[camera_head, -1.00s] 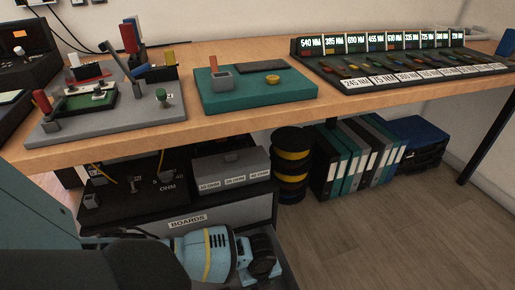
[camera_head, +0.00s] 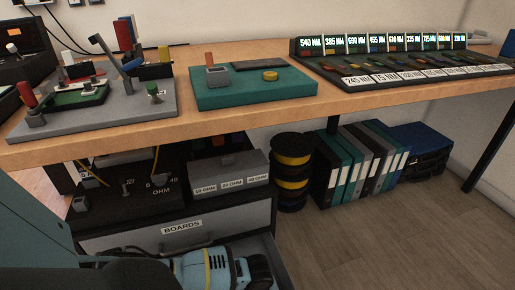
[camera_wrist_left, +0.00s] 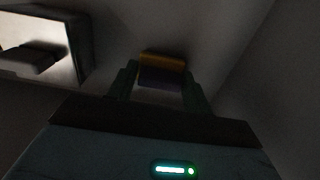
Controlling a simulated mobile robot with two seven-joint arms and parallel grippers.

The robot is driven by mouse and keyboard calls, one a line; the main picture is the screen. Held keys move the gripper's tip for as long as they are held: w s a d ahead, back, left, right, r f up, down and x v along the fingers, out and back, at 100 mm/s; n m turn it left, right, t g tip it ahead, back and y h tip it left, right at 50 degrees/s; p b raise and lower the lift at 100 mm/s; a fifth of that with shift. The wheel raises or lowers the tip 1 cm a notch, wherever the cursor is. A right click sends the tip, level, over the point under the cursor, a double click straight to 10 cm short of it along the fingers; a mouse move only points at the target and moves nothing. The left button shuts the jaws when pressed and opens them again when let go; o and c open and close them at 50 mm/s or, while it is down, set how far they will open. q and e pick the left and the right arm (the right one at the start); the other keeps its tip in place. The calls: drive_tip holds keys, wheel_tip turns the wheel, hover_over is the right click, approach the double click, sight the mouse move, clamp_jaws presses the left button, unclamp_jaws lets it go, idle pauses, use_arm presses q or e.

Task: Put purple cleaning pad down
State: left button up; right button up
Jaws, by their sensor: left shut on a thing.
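The purple cleaning pad (camera_wrist_left: 161,77) shows in the dim left wrist view, with a yellow-orange layer along its top edge. My left gripper (camera_wrist_left: 160,88) is shut on it, with one dark finger on each side. The surface around the pad is grey and too dark to tell whether the pad touches anything. In the head view neither the pad nor the left fingertips can be made out. My right gripper is in neither view.
The wooden workbench (camera_head: 345,105) carries a grey board (camera_head: 120,118), a teal board (camera_head: 225,98) and a labelled rack (camera_head: 400,78). Below are a BOARDS drawer (camera_head: 200,235), yellow-and-black spools (camera_head: 292,167) and binders (camera_head: 340,178). A blue, yellow-banded shape (camera_head: 217,272) sits at the bottom. Floor at right is clear.

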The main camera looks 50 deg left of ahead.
use_arm(q)
drive_tip(key=shift+f, duration=0.2)
drive_tip(key=o, duration=0.9)
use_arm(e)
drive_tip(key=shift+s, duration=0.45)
use_arm(q)
drive_tip(key=shift+o, duration=0.2)
drive_tip(key=shift+r, duration=0.15)
wheel_tip(320, 180, up, 12)
drive_tip(key=p, duration=0.6)
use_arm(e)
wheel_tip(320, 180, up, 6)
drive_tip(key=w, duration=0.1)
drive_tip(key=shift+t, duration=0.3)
use_arm(q)
drive_tip(key=shift+s+r, duration=0.1)
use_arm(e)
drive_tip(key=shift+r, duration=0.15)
